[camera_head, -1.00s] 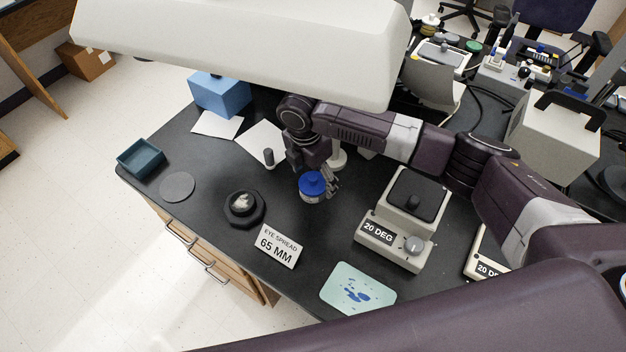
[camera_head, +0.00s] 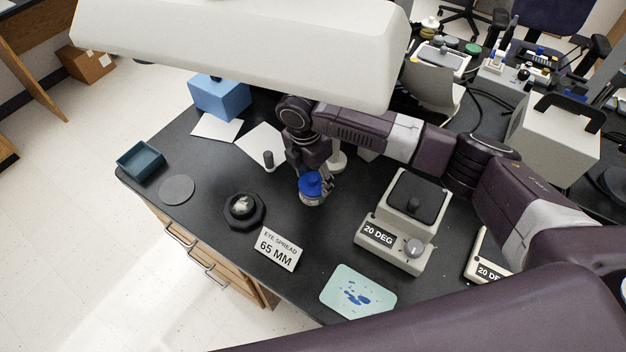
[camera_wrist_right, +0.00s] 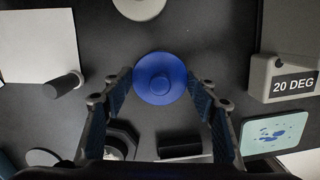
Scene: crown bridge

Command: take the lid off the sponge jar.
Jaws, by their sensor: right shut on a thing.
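The sponge jar (camera_head: 311,199) stands upright on the black bench, a pale low body under a round blue lid (camera_head: 310,183). My right gripper (camera_head: 317,184) reaches down over it and is shut on the lid, with a finger at its right side. In the right wrist view the blue lid (camera_wrist_right: 160,78) with its round knob sits between the two fingertips and hides the jar body. The lid appears seated on the jar. My left gripper is not in view.
A black octagonal holder (camera_head: 244,210) and an "EYE SPREAD 65 MM" sign (camera_head: 278,248) stand left and front. A "20 DEG" device (camera_head: 398,224) is to the right, a spotted mint mat (camera_head: 357,291) in front. A grey peg (camera_head: 268,160) stands behind left.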

